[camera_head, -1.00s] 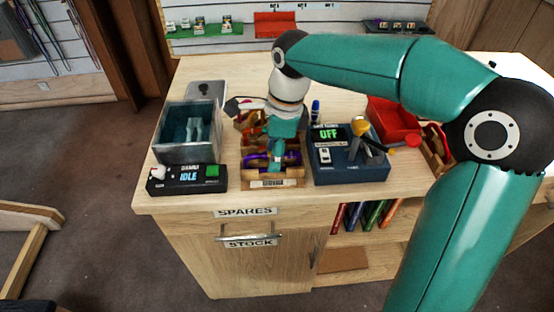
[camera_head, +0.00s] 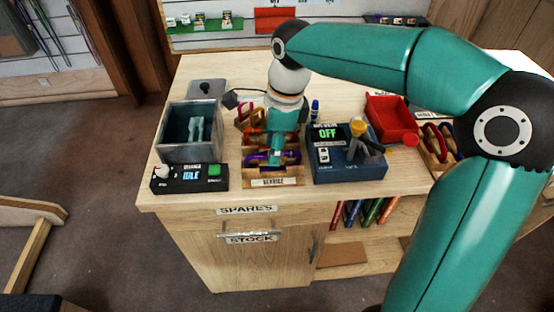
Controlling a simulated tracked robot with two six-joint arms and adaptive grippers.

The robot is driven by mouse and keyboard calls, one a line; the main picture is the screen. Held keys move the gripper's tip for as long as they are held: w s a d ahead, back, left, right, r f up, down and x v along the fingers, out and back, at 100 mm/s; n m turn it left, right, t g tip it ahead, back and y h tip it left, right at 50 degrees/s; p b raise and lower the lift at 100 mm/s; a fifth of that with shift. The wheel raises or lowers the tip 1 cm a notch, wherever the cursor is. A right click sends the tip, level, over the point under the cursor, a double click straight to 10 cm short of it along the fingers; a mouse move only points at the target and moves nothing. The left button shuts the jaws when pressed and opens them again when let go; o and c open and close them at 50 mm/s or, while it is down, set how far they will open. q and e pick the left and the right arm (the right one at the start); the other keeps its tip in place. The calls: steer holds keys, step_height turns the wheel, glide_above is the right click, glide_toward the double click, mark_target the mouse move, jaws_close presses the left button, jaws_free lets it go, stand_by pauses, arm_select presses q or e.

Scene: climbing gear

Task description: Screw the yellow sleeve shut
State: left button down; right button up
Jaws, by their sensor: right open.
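My right gripper (camera_head: 277,156) points down over the wooden service rack (camera_head: 272,182) near the front of the bench. It is open, and its fingers are among the carabiners. A purple carabiner (camera_head: 257,160) lies in the front of the rack, partly behind the fingers. An orange carabiner (camera_head: 254,138) is just behind it, and a red one (camera_head: 246,117) stands further back at the left. I cannot make out a yellow sleeve on any of them; the gripper and wrist hide part of the rack. My left gripper is not in view.
Left of the rack are an open grey tank (camera_head: 166,148) and a black control box (camera_head: 189,180) reading IDLE. To the right are a blue box (camera_head: 347,170) reading OFF with a yellow-topped part (camera_head: 357,128), and a red bin (camera_head: 390,122). The bench's back middle is clear.

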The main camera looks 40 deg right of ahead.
steer(key=shift+s+a, duration=0.35)
steer(key=shift+s, duration=0.3)
steer(key=shift+f+b, duration=0.1)
steer(key=shift+b, duration=0.2)
steer(key=shift+f+b, duration=0.95)
steer(key=shift+f, duration=0.35)
steer(key=shift+w+d+r+p, duration=0.1)
steer(key=shift+w+d+p, duration=0.05)
steer(key=shift+w+p, duration=0.15)
steer(key=shift+w+d, duration=0.2)
steer(key=shift+w, duration=0.15)
steer(key=shift+r+p, duration=1.35)
steer(key=shift+p, duration=0.1)
